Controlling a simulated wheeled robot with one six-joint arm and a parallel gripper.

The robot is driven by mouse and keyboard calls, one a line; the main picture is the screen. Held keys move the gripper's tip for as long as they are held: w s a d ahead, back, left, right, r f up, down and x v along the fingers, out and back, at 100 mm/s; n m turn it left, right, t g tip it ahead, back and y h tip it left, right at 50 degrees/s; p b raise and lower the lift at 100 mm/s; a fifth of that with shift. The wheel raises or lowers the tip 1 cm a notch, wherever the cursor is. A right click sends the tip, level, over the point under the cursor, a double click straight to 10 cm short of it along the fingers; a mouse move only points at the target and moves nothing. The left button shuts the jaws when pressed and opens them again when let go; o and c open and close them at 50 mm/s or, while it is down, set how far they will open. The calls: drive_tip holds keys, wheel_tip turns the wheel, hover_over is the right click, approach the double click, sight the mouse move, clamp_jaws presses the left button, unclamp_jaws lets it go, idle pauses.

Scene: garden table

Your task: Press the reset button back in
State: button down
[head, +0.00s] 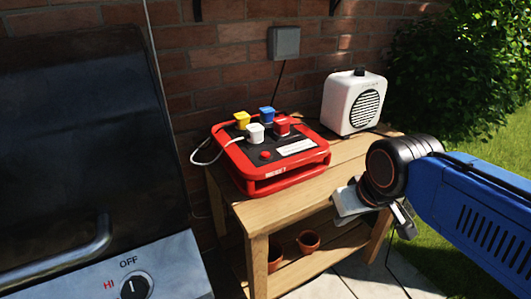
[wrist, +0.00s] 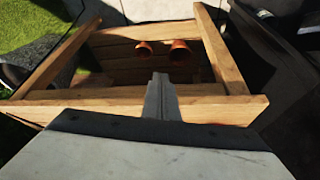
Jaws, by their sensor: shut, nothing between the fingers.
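The reset button is a small round red button (head: 266,155) on the dark top panel of a red-framed power box (head: 290,178). The box stands on a wooden table (head: 345,172). In the head view I cannot tell how far the button sticks out. Yellow, blue, red and white plugs sit in the panel around it. My gripper (head: 372,215) is in front of the table's right side, apart from the box. Its shut, empty fingers show in the wrist view (wrist: 160,97), over the table's front edge. The button is not visible in the wrist view.
A white speaker-like box (head: 353,102) stands at the table's back right. A dark grill (head: 80,130) stands close on the left. Terracotta pots (head: 308,241) sit on the lower shelf. A brick wall with a grey outlet box (head: 284,43) is behind. The tabletop's front right is bare.

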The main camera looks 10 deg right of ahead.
drive_tip(key=shift+r, duration=0.1)
idle(0.7)
wheel_tip(320, 180, up, 25)
drive_tip(key=n+g, duration=0.5)
drive_tip(key=n, duration=1.6)
hover_over(265, 153)
wheel_tip(265, 153, down, 14)
drive_tip(key=shift+f, duration=0.1)
